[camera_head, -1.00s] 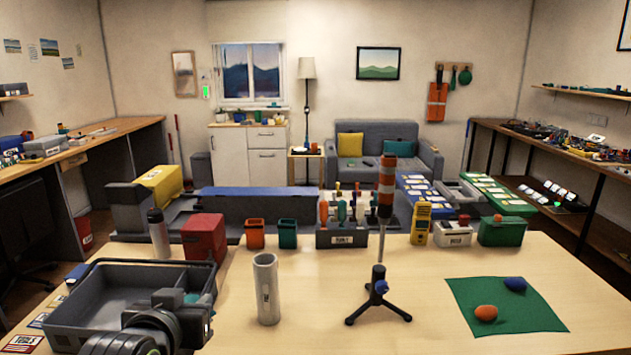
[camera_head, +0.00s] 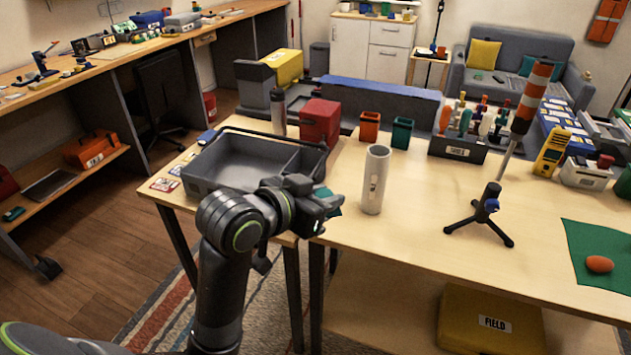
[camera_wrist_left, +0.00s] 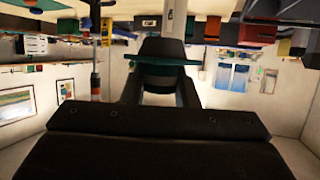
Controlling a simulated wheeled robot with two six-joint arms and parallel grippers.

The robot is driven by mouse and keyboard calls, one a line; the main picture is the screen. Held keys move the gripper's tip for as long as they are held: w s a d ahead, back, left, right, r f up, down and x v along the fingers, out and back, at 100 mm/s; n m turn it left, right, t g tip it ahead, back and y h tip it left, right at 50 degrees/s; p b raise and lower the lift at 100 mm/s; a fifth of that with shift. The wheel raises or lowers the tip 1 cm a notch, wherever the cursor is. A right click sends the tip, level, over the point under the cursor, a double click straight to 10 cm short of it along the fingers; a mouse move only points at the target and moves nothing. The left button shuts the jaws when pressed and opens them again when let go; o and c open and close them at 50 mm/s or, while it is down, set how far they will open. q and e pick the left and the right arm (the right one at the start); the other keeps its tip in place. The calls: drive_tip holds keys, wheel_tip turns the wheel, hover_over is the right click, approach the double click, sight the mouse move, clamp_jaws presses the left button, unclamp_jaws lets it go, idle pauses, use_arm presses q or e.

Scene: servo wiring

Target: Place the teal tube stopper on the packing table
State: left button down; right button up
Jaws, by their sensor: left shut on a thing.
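The teal tube stopper (camera_head: 333,204) is held in my left gripper (camera_head: 326,200), which is shut on it. The gripper is just right of the grey tray and left of the pale tube, near the front table edge. The fingers hide much of the stopper. In the left wrist view the teal stopper (camera_wrist_left: 172,61) shows as a flat band at the fingertips (camera_wrist_left: 165,72). A light wooden table (camera_head: 420,215) spreads to the right of the gripper; I cannot tell whether the stopper touches it. My right gripper is not in view.
The grey tray (camera_head: 205,187) stands on the left. The pale tube (camera_head: 375,180) stands upright beside the gripper. A black tripod (camera_head: 485,213) stands further right, near a green cloth (camera_head: 600,240). A red box (camera_head: 319,121) and cups stand behind. Wood between tube and tripod is clear.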

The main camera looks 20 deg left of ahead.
use_arm(q)
drive_tip(key=s+d+f+m+g+h, duration=0.5)
drive_tip(key=d+f+m+g+h, duration=0.2)
drive_tip(key=d+m+g, duration=0.4)
drive_tip(key=shift+s+f+m+g+h, duration=0.15)
drive_tip(key=shift+f+m+g+h, duration=0.15)
drive_tip(key=shift+m+h, duration=0.65)
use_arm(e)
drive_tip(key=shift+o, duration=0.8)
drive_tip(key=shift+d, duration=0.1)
